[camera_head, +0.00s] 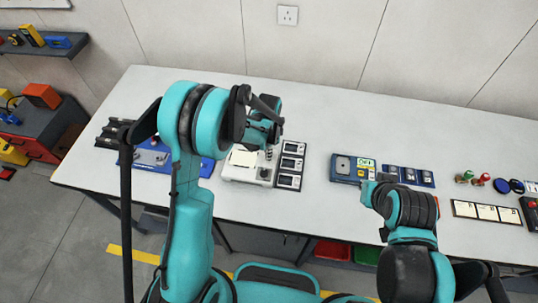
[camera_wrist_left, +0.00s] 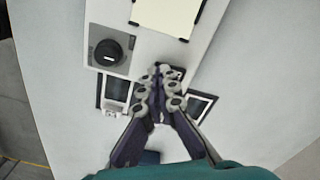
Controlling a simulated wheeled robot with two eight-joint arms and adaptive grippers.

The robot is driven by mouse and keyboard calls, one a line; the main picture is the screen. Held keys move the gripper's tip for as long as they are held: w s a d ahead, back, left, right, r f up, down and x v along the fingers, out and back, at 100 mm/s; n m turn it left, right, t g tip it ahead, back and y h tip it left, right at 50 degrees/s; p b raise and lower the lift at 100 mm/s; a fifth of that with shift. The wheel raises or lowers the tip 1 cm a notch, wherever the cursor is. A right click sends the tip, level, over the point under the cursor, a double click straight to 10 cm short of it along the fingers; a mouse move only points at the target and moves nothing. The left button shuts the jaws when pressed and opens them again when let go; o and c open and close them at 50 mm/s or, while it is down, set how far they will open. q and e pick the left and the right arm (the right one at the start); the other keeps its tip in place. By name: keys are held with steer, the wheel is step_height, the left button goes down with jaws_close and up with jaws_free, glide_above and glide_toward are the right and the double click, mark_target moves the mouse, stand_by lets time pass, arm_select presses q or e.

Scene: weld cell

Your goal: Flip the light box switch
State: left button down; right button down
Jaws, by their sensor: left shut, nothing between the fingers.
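The light box (camera_head: 239,174) is a white unit with a cream panel (camera_head: 243,158) on top, standing on the bench left of centre. In the left wrist view its cream panel (camera_wrist_left: 170,14) is at the top and a round black knob (camera_wrist_left: 107,52) is at the left. My left gripper (camera_wrist_left: 160,75) is shut and empty, its fingertips over the box's edge, right of the knob. A small dark part, perhaps the switch (camera_wrist_left: 178,71), shows beside the fingertips, mostly hidden; I cannot tell whether they touch it. In the head view my left gripper (camera_head: 269,150) is above the box's right side.
Black-framed panels (camera_head: 290,164) lie right of the light box. A blue tray (camera_head: 203,168) with metal parts is at its left. A blue device (camera_head: 343,168) stands right of centre, near my right arm. Bare bench (camera_head: 330,115) lies behind.

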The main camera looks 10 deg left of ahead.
arm_select(q)
steer(key=shift+f, duration=0.3)
steer(key=shift+r, duration=0.1)
steer(key=shift+r+p, duration=1.7)
steer(key=shift+r, duration=1.75)
